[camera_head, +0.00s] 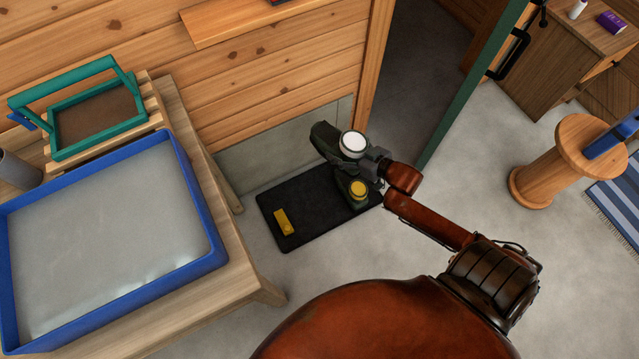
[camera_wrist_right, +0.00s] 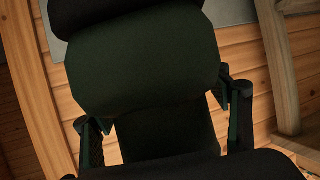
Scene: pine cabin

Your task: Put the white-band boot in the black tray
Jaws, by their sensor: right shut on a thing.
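The black tray (camera_head: 312,215) lies on the floor against the wall. The white-band boot (camera_head: 326,139) is dark green with a white round top and appears above the tray's back right part, tilted. My right gripper (camera_head: 372,163) is shut on it; in the right wrist view the dark boot (camera_wrist_right: 145,65) fills the middle between the two fingers (camera_wrist_right: 165,125). The head view does not show clearly how far its sole is above the tray. My left gripper is out of view.
A boot with a yellow top (camera_head: 358,189) is at the tray's right end, just below the held boot. A yellow object (camera_head: 282,222) lies at the tray's left. A wooden bench with a blue-rimmed tray (camera_head: 205,195) stands left; a green door edge (camera_head: 452,110) is right.

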